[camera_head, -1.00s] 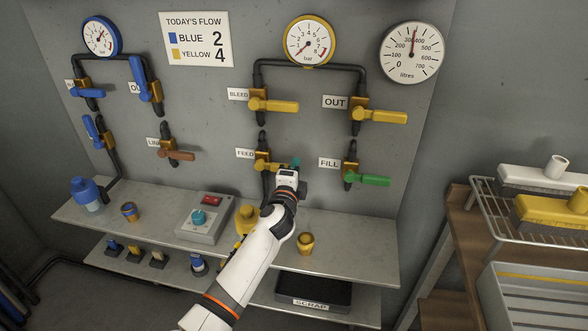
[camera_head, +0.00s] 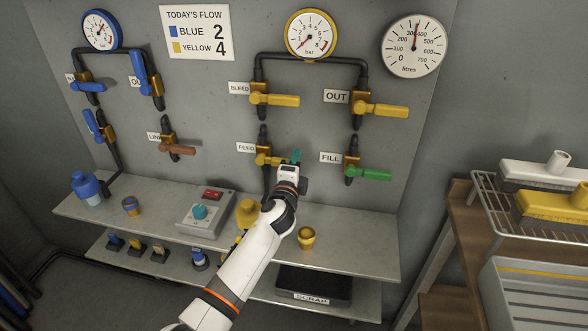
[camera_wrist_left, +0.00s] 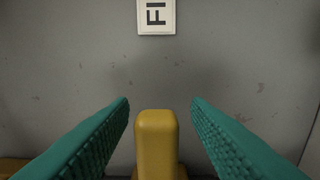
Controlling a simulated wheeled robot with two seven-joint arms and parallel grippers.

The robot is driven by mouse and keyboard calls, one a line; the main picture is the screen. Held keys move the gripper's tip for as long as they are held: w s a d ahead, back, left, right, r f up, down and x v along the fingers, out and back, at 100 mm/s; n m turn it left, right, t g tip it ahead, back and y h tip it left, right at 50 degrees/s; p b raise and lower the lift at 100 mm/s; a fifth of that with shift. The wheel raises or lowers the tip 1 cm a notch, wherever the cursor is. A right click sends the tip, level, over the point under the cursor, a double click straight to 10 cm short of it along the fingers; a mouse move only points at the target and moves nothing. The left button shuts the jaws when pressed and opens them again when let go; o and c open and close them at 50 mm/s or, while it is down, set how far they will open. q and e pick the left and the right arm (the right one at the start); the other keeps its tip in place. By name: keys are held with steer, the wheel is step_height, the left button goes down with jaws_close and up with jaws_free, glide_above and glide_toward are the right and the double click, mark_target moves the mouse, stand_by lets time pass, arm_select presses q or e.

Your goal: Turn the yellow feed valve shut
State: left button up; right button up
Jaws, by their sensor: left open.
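The yellow feed valve (camera_head: 264,159) is on the wall panel, right of its FEED label (camera_head: 246,147). Its lever points right, across the vertical pipe, and my gripper partly hides it. My left gripper (camera_head: 296,157) is at the lever's right end. In the left wrist view the teal fingers (camera_wrist_left: 160,125) stand open, one on each side of the yellow lever (camera_wrist_left: 157,140). Gaps show between the lever and both fingers.
The green-handled FILL valve (camera_head: 368,174) is close on the right. Yellow BLEED (camera_head: 272,99) and OUT (camera_head: 382,110) levers are above. The shelf below (camera_head: 350,235) holds a yellow cup (camera_head: 306,238) and a control box (camera_head: 206,212).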

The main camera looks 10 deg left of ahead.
arm_select(q)
steer(key=s, duration=1.2)
steer(key=shift+a+p, duration=0.2)
steer(key=shift+p, duration=0.25)
